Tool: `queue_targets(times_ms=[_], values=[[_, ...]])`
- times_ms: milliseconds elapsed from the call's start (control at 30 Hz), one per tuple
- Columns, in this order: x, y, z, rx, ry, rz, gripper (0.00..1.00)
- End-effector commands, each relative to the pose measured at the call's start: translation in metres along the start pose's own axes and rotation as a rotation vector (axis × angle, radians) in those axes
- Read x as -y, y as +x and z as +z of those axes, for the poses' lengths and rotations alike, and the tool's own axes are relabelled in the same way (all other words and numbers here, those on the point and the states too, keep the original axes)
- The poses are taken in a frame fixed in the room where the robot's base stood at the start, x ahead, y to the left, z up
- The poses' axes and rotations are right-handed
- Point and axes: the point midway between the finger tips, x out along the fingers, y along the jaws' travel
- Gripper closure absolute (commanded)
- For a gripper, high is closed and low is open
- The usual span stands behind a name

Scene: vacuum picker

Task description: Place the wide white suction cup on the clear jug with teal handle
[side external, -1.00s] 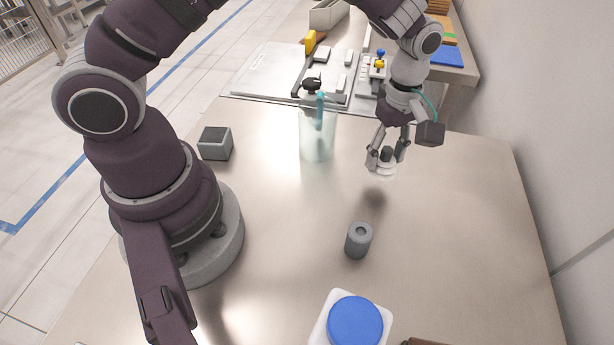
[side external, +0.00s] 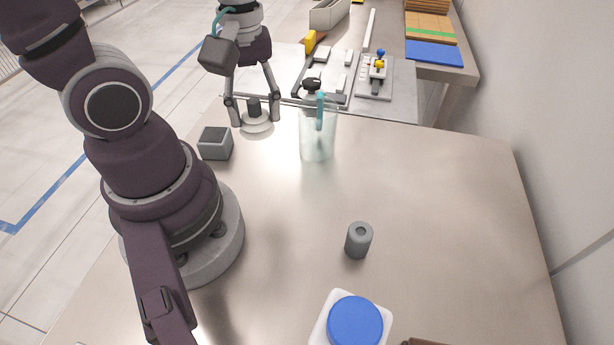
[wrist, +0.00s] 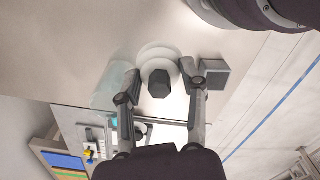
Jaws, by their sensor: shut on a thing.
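The wide white suction cup (side external: 258,126), with a short dark stem, is between the fingers of my gripper (side external: 254,108), which is shut on it by the stem. It appears held above the table. In the wrist view the pale disc (wrist: 158,54) and dark stem show between the two fingers (wrist: 163,82). The clear jug with teal handle (side external: 317,145) stands upright on the table, to the right of my gripper in the side view. In the wrist view the jug (wrist: 112,88) is faint, left of the fingers. The cup and jug look apart.
A dark grey square block (side external: 215,143) is on the table left of the cup. A grey cylinder (side external: 358,240) and a blue-lidded white container (side external: 355,322) stand nearer the camera. A bench with tools (side external: 375,75) lies behind. The table's right side is clear.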

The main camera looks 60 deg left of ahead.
Motion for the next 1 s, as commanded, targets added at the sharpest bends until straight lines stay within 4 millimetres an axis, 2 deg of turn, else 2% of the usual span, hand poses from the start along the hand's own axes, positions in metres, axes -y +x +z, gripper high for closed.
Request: queue_targets(times_ms=[33, 133, 267, 700, 933, 1000], values=[[0.007, -0.009, -0.003, -0.002, 0.012, 0.010, 0.78], [0.020, -0.019, -0.003, 0.003, 0.048, 0.010, 0.78], [0.017, -0.022, -0.008, 0.010, 0.068, 0.004, 0.78], [-0.086, -0.009, -0.073, 0.010, 0.069, 0.004, 0.78], [-0.111, -0.006, -0.089, 0.008, 0.068, 0.005, 0.78], [-0.110, 0.009, -0.088, 0.011, 0.068, 0.000, 0.78]])
